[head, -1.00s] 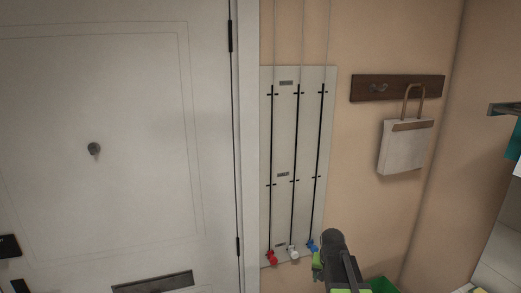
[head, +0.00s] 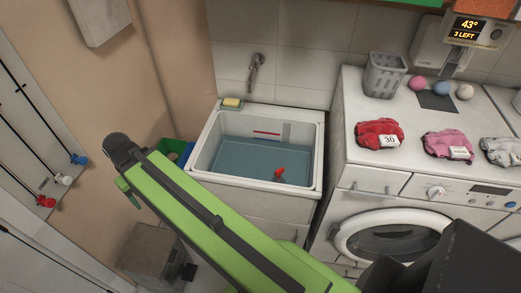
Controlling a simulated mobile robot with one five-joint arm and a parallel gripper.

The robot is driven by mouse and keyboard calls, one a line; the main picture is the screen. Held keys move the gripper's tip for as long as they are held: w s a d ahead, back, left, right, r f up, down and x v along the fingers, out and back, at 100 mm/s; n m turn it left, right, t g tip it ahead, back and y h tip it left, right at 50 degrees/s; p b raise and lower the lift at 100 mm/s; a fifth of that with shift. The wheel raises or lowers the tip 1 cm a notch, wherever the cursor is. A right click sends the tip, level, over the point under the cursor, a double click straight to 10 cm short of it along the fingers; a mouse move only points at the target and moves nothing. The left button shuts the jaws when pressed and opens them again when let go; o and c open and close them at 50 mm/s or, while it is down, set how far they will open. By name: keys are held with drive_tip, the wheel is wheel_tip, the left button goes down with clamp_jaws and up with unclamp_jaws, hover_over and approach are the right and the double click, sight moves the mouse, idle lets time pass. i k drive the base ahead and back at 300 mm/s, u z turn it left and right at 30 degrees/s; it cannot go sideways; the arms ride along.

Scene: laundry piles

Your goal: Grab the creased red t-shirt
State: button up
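A crumpled red cloth (head: 368,137), which looks like the creased red t-shirt, lies on top of the white washing machine (head: 352,90) at the right. It carries a white tag reading 30. A crumpled pink cloth (head: 436,144) with a tag lies to its right, and a grey one (head: 497,152) lies farther right. My green and black arm crosses the lower middle of the view, below and left of the red cloth and apart from it. No gripper fingers can be made out.
A sink basin (head: 213,142) with water and a small red object stands left of the machine. A grey basket (head: 385,76) and several coloured balls (head: 418,83) sit behind the cloths. A bin (head: 183,148) and a grey box (head: 150,255) stand at the left.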

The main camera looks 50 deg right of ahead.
sight(383, 132)
drive_tip(key=z, duration=1)
